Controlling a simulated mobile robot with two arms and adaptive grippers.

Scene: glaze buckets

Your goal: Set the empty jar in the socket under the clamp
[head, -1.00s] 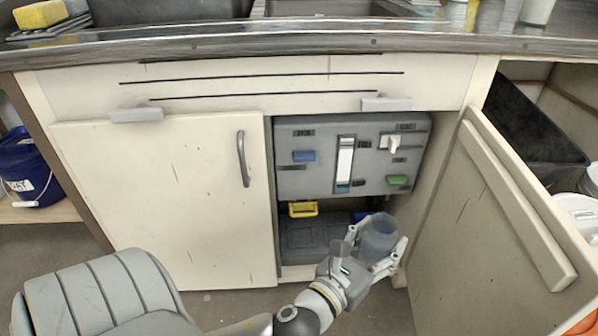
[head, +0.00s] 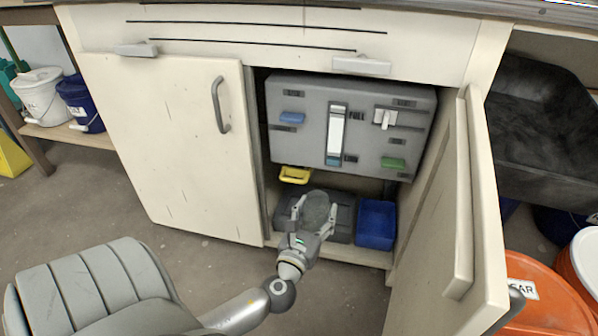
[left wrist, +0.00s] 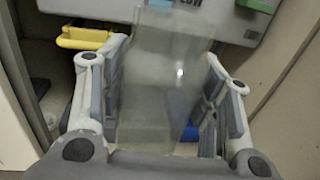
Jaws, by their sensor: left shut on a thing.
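My left gripper (head: 311,225) is inside the open cabinet, shut on a clear, greyish jar (head: 317,206). In the left wrist view the jar (left wrist: 162,85) stands between the two fingers, tilted slightly, and looks empty. The yellow clamp handle (head: 295,174) is just behind and left of the jar in the head view; it also shows in the left wrist view (left wrist: 84,38). A dark grey base (head: 340,221) lies on the cabinet floor around the gripper. The socket is hidden, and I cannot tell whether the jar touches the base. My right gripper is not in view.
A grey panel (head: 352,125) with blue and green levers hangs above the jar. A blue bin (head: 376,225) stands close to the right of the gripper. The open right door (head: 455,215) and shut left door (head: 170,150) flank the opening.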

